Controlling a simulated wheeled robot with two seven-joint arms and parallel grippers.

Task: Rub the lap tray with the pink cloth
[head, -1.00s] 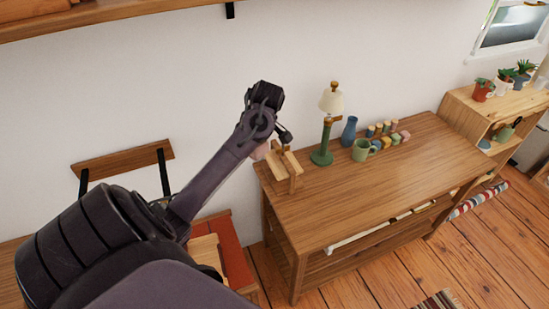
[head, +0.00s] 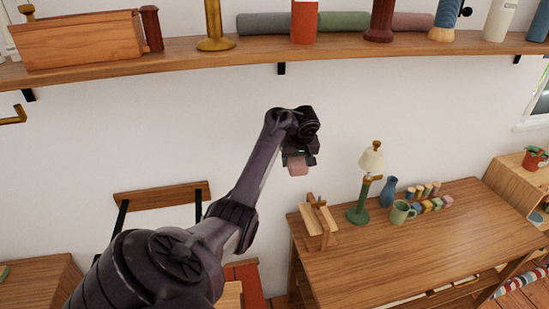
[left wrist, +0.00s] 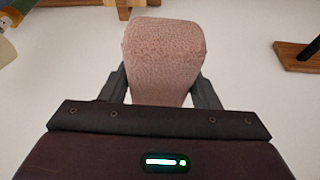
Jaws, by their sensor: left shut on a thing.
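My left gripper (head: 299,160) is raised in front of the white wall, above and a little left of the small wooden stand on the desk. It is shut on the pink cloth (head: 298,168), a folded, soft-looking block. In the left wrist view the pink cloth (left wrist: 164,55) fills the space between the two dark fingers, its near part hidden by the gripper body. I cannot make out the lap tray in any view. My right gripper does not show.
A wooden desk (head: 420,250) holds the stand (head: 318,222), a green lamp (head: 363,190), a blue vase (head: 388,192), a green mug (head: 402,212) and several small blocks. A long shelf (head: 350,48) with bottles and rolled cloths runs above. Open air lies between shelf and desk.

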